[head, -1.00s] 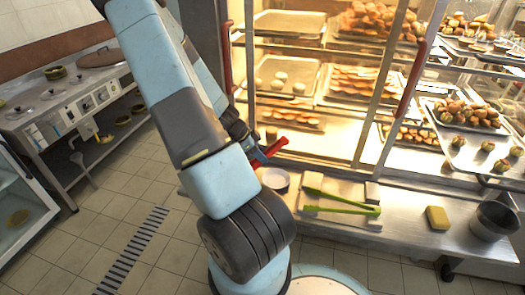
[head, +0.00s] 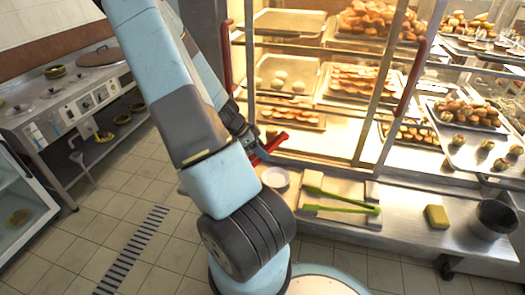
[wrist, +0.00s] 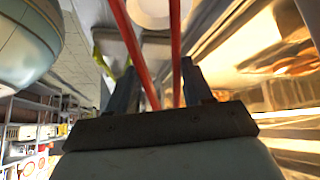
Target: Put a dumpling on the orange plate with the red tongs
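My gripper (head: 252,146) is in front of the glass cabinet, partly hidden behind my own arm in the head view. It is shut on the red tongs (head: 271,147). In the wrist view the two red arms of the tongs (wrist: 176,50) run out between my gripper's fingers (wrist: 158,90), spread apart with nothing between them in view. Pale round pieces, possibly dumplings (head: 278,84), sit on a tray inside the cabinet. I cannot make out an orange plate. A white round dish (head: 276,178) stands on the counter below the tongs.
Green tongs (head: 345,207) lie on a tray on the counter (head: 400,215), with a yellow sponge (head: 437,216) and a dark pot (head: 492,220) to the right. The cabinet has red handles (head: 412,75) and upright frame posts. A stove unit (head: 75,100) stands at left.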

